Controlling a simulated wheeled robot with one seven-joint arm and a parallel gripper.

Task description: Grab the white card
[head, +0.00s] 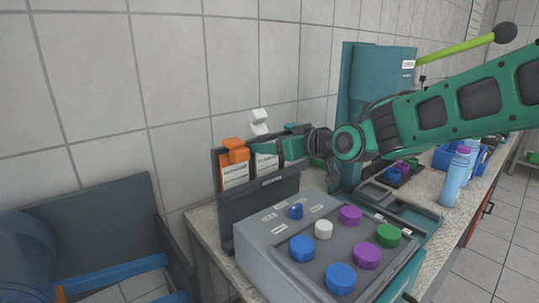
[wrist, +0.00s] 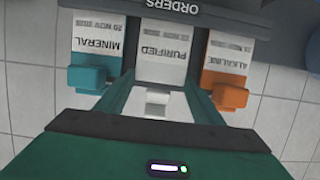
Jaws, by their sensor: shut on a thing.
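The white card (wrist: 168,62), labelled PURIFIED, is the middle one of three cards in a dark holder marked ORDERS (wrist: 200,8). In the head view its white tab (head: 259,120) stands higher than the orange tab beside it. My gripper (head: 256,147) reaches in from the right at the holder. In the wrist view its two fingers are on either side of the white tab (wrist: 156,103), shut on it. The card's lower end is at the holder; I cannot tell how deep it sits.
The orange card (head: 234,160), labelled ALKALINE, and the teal MINERAL card (wrist: 88,75) flank the white one closely. A grey box with coloured knobs (head: 320,245) stands in front of the holder. A tiled wall is behind. Blue bottles (head: 455,180) stand at right.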

